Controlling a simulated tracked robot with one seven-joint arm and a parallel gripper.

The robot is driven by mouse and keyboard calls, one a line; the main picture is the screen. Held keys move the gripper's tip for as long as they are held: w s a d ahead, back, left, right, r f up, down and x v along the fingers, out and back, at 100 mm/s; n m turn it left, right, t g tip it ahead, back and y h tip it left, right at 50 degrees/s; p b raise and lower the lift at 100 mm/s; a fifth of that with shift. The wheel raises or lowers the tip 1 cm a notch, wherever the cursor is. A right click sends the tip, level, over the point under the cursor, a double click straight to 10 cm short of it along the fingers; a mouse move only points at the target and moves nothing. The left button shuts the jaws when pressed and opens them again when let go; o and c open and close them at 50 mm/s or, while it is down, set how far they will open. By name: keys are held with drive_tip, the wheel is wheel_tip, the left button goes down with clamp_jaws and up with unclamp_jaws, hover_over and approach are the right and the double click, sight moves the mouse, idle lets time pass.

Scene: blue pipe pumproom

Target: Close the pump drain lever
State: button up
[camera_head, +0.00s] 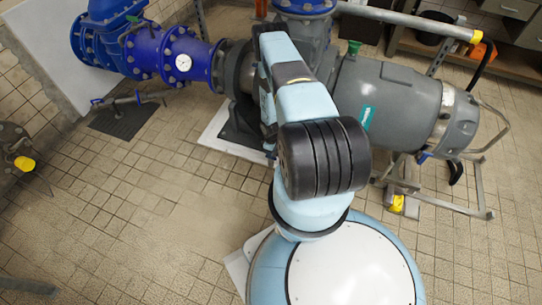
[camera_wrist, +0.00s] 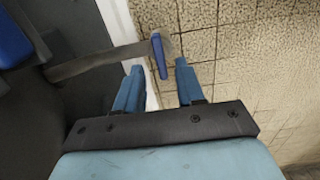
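In the wrist view, a flat blue lever handle (camera_wrist: 159,56) stands at the end of a grey pipe (camera_wrist: 100,63) that comes in from the left. My gripper (camera_wrist: 160,68) is open, with one blue finger on each side of the handle's line. The handle's lower end shows between the fingertips, nearer the right one. I cannot tell whether either finger touches it. In the head view my arm covers the gripper and this lever.
The large grey pump motor (camera_head: 392,105) lies right of my arm. Blue pipework (camera_head: 150,55) with a white gauge runs at upper left. A floor grate (camera_head: 124,117) with a small pipe lies below it. The tiled floor (camera_head: 140,215) at left is clear.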

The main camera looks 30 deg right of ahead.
wheel_tip(320, 180, up, 10)
idle(0.5)
idle(0.4)
